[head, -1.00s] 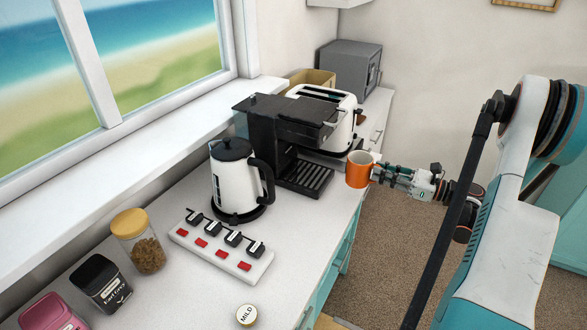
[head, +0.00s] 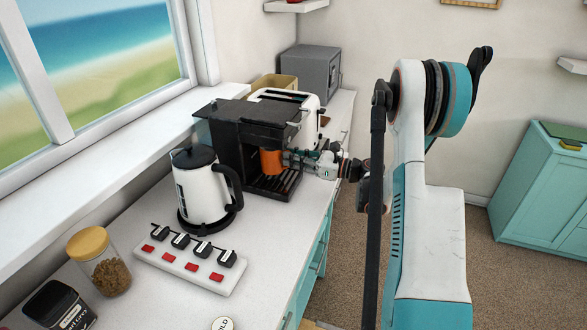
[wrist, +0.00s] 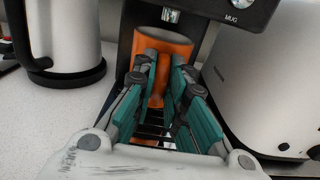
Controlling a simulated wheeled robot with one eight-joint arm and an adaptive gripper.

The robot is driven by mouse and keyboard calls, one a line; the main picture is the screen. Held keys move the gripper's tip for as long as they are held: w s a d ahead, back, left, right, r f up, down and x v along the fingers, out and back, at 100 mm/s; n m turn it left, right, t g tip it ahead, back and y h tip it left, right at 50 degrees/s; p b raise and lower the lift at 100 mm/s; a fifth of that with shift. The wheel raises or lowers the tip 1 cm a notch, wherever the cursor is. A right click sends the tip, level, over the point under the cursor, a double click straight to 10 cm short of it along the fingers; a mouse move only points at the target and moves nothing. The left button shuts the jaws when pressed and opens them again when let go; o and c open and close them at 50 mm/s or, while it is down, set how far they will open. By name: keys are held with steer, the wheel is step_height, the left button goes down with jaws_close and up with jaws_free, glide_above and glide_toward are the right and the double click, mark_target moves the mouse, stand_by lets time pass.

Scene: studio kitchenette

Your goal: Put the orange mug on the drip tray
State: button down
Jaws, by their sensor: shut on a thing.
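The orange mug (head: 271,161) is inside the bay of the black coffee machine (head: 238,140), above or on the slatted drip tray (head: 276,186); I cannot tell whether its base touches. In the wrist view the mug (wrist: 172,46) looks upright, below the machine's spout. My gripper (head: 291,158) reaches in from the right and is shut on the mug. In the wrist view the fingers of my gripper (wrist: 165,75) close at the mug's near side, hiding its lower part. The dark slats of the tray (wrist: 152,128) show between the fingers.
A white kettle (head: 203,190) stands close to the left of the machine. A white toaster (head: 304,103) is close on the other side. The counter's front edge (head: 322,227) is on the right.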

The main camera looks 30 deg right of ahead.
step_height(320, 180, down, 4)
steer(key=shift+r+b, duration=0.25)
steer(key=shift+b, duration=0.4)
steer(key=shift+r, duration=0.1)
steer(key=c, duration=1.5)
jaws_free()
steer(key=shift+c, duration=0.2)
steer(key=shift+s+d, duration=0.1)
steer(key=shift+s, duration=0.05)
steer(key=p+v, duration=0.2)
steer(key=v, duration=0.9)
steer(key=shift+s+d, duration=0.3)
